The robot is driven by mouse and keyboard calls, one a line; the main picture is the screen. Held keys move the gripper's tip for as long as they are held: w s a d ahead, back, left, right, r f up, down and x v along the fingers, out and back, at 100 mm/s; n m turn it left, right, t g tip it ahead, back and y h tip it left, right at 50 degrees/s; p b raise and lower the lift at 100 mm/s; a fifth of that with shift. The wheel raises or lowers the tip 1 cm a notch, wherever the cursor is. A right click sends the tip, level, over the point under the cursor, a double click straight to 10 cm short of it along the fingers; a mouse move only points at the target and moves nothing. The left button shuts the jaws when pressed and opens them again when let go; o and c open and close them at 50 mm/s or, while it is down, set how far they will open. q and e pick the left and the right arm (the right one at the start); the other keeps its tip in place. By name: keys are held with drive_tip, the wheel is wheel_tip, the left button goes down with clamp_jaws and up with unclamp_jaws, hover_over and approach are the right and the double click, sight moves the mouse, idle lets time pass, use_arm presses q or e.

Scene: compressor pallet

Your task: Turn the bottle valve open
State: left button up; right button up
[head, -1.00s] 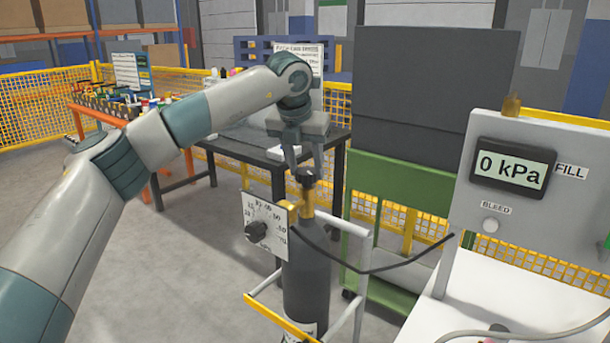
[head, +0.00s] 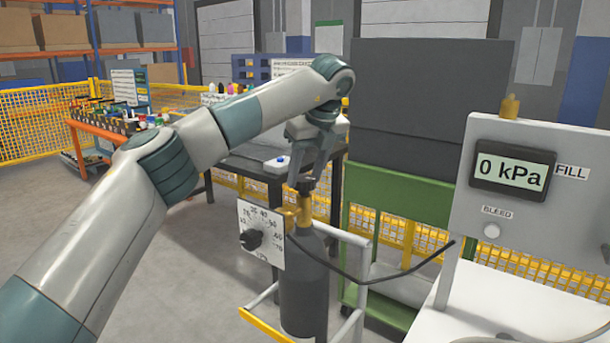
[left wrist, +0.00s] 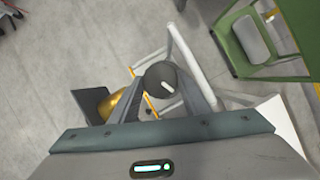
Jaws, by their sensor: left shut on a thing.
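The gas bottle (head: 303,285) is a dark upright cylinder with a brass fitting (head: 304,213) at its neck. Its valve is a small black knob (head: 306,186) on top of the fitting. My left gripper (head: 306,176) comes down from above and is shut on this knob. In the left wrist view the round black knob (left wrist: 160,74), with a white mark on it, sits between the two fingers of the left gripper (left wrist: 163,84). A dial plate (head: 262,235) with a black pointer knob faces front beside the neck. The right gripper is out of view.
The bottle stands in a light-grey trolley frame (head: 357,268) with yellow edges. A black hose (head: 372,279) runs right to a panel whose display (head: 512,170) reads 0 kPa. A green cart (head: 385,205) and a dark table (head: 245,165) stand behind.

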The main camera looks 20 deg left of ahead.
use_arm(q)
drive_tip(key=shift+r+n, duration=0.1)
drive_tip(key=shift+n, duration=0.6)
drive_tip(key=shift+w, duration=0.1)
drive_tip(key=o, duration=1)
drive_tip(key=shift+o, duration=0.2)
drive_tip(key=shift+d, duration=0.1)
drive_tip(key=p+v, duration=0.1)
drive_tip(key=v, duration=1.6)
drive_tip(key=shift+w+d+r, duration=0.15)
drive_tip(key=shift+w+d, duration=0.1)
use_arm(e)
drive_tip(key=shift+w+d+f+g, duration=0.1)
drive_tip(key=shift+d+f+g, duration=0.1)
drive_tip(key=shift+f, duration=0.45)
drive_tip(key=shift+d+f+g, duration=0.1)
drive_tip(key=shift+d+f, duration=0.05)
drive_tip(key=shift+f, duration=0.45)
